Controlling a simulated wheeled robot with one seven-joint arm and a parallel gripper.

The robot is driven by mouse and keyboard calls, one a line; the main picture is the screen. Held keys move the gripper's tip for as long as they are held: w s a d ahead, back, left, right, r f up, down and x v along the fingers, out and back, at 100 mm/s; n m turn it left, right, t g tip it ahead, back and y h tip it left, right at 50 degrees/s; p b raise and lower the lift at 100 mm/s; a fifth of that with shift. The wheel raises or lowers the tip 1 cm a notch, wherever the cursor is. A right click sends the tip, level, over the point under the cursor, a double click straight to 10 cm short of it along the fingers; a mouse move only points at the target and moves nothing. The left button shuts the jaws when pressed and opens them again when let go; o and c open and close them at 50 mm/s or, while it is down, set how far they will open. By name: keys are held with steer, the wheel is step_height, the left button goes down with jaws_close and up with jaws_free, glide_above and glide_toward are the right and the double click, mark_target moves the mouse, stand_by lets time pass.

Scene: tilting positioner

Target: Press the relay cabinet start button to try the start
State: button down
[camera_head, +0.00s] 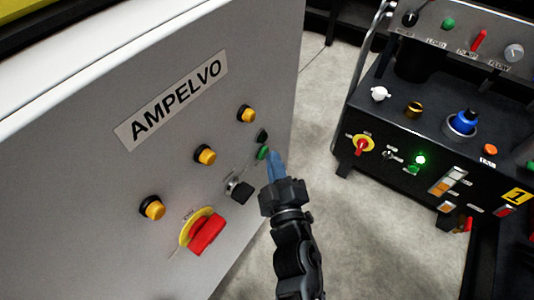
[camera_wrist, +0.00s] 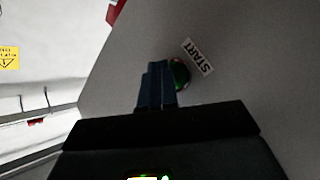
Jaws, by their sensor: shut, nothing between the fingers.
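The relay cabinet (camera_head: 90,190) is a grey panel with an AMPELVO plate, filling the left of the head view. Its green start button (camera_head: 262,153) sits near the panel's right edge, just below a black button. In the wrist view the green button (camera_wrist: 180,75) shows beside a START label (camera_wrist: 199,57), partly hidden by my fingers. My gripper (camera_head: 275,158) is shut and empty, its blue fingertips close to the green button. In the wrist view the fingertips (camera_wrist: 158,72) overlap the button's left side. I cannot tell whether they touch it.
Yellow lamps or buttons (camera_head: 205,154), a black selector (camera_head: 239,189) and a red rotary switch on yellow (camera_head: 206,234) stand out from the panel nearby. A black control console (camera_head: 400,135) with a lit green lamp stands at the right. Bare floor (camera_head: 345,215) lies between.

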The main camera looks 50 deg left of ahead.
steer(key=shift+d+r, duration=0.1)
steer(key=shift+w+d+p, duration=0.2)
steer(key=shift+d+p, duration=0.55)
steer(key=shift+p, duration=0.05)
steer(key=shift+w+d+p, duration=0.2)
steer(key=shift+d+p, duration=0.45)
steer(key=shift+d, duration=0.15)
steer(key=shift+w+d+p, duration=0.2)
steer(key=shift+d+p, duration=0.45)
steer(key=shift+d, duration=0.2)
steer(key=shift+w+d+p, duration=0.2)
steer(key=shift+d+p, duration=0.45)
steer(key=shift+d, duration=0.15)
